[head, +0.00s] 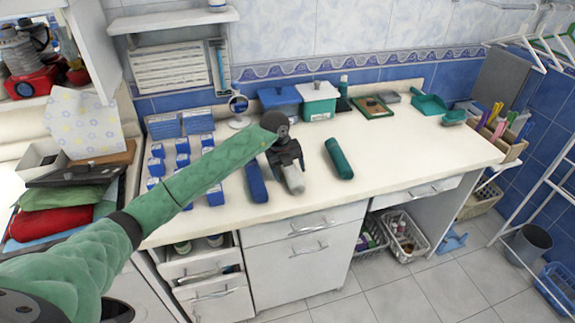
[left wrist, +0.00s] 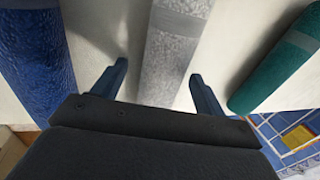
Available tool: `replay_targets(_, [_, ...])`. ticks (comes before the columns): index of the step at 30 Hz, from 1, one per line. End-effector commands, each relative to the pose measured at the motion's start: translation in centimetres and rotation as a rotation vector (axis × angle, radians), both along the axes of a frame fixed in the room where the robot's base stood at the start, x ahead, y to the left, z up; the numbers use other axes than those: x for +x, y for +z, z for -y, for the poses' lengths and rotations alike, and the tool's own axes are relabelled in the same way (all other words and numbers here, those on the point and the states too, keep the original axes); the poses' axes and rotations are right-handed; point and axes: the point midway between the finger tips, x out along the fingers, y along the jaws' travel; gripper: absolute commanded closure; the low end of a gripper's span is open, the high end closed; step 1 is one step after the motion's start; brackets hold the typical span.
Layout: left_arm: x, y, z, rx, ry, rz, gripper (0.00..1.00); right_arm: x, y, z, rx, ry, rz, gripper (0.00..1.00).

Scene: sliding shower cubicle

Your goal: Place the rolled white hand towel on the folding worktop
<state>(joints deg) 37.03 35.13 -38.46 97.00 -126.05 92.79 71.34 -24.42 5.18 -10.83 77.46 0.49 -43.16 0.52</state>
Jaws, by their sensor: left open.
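The rolled white hand towel (head: 294,183) lies on the cream counter (head: 400,140), between a blue roll (head: 256,183) and a green roll (head: 338,159). It looks pale grey in the left wrist view (left wrist: 177,45). My left gripper (head: 287,160) is over the towel and hides its far part. Its two fingers are open, one on each side of the towel (left wrist: 160,82), with gaps visible. I cannot tell for sure which section of the worktop folds; the counter's right end has a bracket under it. My right gripper is not in view.
Several small blue-and-white boxes (head: 183,160) stand left of the rolls. A blue bin (head: 280,101) and a white-and-green bin (head: 319,101) stand against the back wall. An organizer with pens (head: 503,140) is at the right end. The counter right of the green roll is clear.

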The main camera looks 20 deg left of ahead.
Motion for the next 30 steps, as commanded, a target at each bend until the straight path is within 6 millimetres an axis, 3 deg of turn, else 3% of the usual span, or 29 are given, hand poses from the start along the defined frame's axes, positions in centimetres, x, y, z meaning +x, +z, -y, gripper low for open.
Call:
replay_targets(5, [0.0,1.0,-0.2,-0.001,0.000,0.003,0.28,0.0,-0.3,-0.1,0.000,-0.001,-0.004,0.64])
replay_targets(21, [-1.2,10.0,-2.0,-0.001,0.000,0.003,0.28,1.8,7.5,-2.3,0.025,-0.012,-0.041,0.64])
replay_targets(30, [-1.5,11.8,-2.3,0.001,0.000,0.001,0.28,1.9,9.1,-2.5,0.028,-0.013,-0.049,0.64])
